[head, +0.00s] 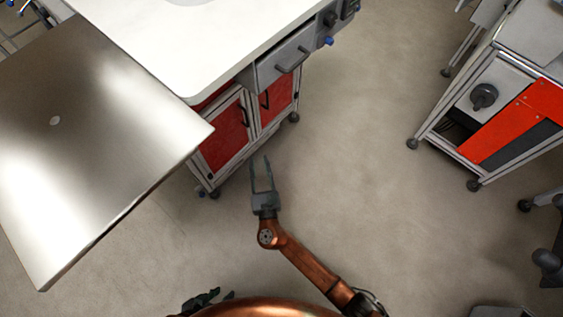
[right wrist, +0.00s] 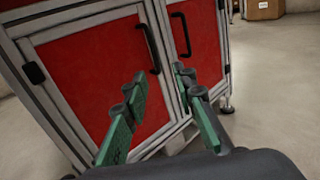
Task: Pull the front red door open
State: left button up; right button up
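The cabinet under the white worktop has two red doors in silver frames, and both look shut. The nearer red door (head: 225,138) is the large left one in the right wrist view (right wrist: 90,75), with a dark vertical handle (right wrist: 149,46) near its right edge. The farther red door (head: 280,95) has its own dark handle (right wrist: 181,34). My right gripper (head: 261,166) is open and empty, in front of the cabinet. In the right wrist view its green-padded fingers (right wrist: 160,85) point towards the doors, below the handles. My left gripper (head: 207,300) shows only partly at the bottom.
A grey drawer (head: 285,57) with a handle sits above the doors. A metal table (head: 85,150) stands at the left, close to the cabinet. A wheeled cart with orange panels (head: 510,125) stands at the right. The floor (head: 350,150) between is clear.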

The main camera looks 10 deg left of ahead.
jog(key=v, duration=1.1)
jog(key=shift+s, duration=0.3)
jog(key=shift+r, duration=0.15)
